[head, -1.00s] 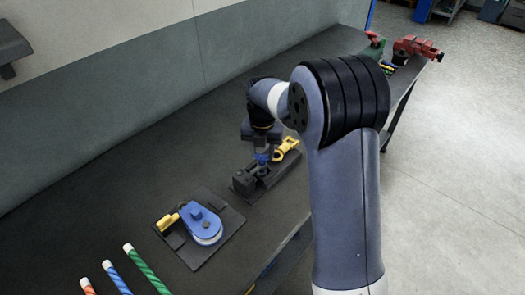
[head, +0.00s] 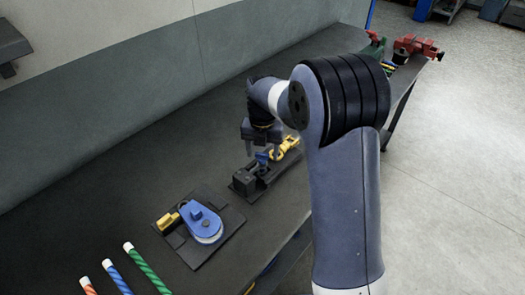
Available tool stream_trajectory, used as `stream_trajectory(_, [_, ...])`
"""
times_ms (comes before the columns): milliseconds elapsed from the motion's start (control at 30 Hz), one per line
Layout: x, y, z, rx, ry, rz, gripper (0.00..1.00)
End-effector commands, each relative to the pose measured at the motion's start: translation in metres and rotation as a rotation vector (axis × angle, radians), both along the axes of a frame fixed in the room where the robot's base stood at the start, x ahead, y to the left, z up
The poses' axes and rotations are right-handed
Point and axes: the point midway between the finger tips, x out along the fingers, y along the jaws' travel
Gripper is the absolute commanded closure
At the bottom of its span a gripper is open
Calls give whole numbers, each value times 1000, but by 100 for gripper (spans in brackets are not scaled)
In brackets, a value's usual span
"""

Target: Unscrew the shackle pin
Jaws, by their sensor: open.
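The yellow shackle (head: 286,147) lies on a dark fixture with a black block (head: 246,181) on the bench. A small blue part (head: 262,157), which looks like the head of the shackle pin, stands between the block and the yellow shackle. My gripper (head: 261,147) points down over the fixture, with its fingers apart around or just above the blue part. I cannot tell whether the fingers touch it. The pin's shaft is too small to make out, and my arm covers part of the area to the right.
A blue pulley block (head: 203,222) with a yellow fitting lies on a dark plate nearer the front. Striped rods (head: 145,268) lie at the lower left. A red vise (head: 416,48) and a green one stand at the bench's far end. The bench (head: 120,200) is clear along the wall.

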Motion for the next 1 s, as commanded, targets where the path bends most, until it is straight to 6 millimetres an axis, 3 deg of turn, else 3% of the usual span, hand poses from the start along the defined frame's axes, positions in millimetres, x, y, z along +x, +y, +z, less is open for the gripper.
stream_trajectory(167, [1, 0, 21, 2, -6, 0, 40])
stream_trajectory(400, [1, 0, 70, 1, -4, 0, 40])
stream_trajectory(600, [1, 0, 98, 0, -2, 0, 40])
stream_trajectory(1000, [0, 0, 106, -1, 1, 0, 40])
